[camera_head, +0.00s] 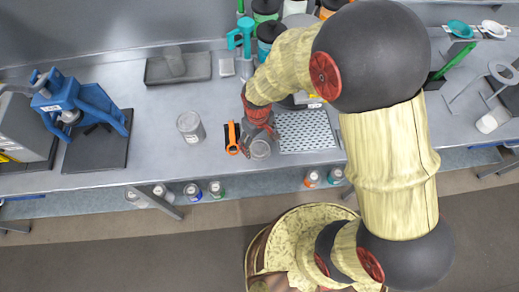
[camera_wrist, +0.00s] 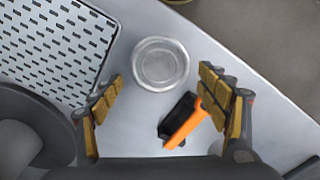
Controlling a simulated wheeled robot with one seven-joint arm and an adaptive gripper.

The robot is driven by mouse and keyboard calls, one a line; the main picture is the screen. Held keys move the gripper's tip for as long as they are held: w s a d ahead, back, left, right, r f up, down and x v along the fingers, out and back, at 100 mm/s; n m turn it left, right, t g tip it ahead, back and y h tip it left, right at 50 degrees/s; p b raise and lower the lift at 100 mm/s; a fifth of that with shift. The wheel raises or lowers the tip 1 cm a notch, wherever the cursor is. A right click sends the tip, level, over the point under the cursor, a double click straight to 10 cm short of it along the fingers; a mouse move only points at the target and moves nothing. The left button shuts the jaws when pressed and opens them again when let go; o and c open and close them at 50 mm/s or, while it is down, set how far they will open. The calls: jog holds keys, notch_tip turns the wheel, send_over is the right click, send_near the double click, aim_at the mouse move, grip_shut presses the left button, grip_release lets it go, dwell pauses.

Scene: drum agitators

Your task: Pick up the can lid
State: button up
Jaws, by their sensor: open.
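A round, shiny metallic piece that looks like the can lid (camera_head: 260,149) lies near the front edge of the bench. It also shows in the wrist view (camera_wrist: 160,63), at upper centre, with a raised rim. My gripper (camera_head: 257,129) is above the bench, close to the lid. In the wrist view my gripper (camera_wrist: 162,82) has its yellow-padded fingers spread wide. The lid lies beyond the gap between the fingertips, and neither finger visibly touches it. Nothing is held.
An orange-and-black tool (camera_head: 232,138) lies left of the lid; it also shows near the right finger (camera_wrist: 187,122). A perforated plate (camera_head: 306,131) is to the right. A blue press (camera_head: 82,103) is at left. Bench between press and can is clear.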

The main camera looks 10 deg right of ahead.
aim_at(259, 150)
notch_tip(259, 150, down, 3)
jog(key=shift+r, duration=0.1)
jog(key=c, duration=0.6)
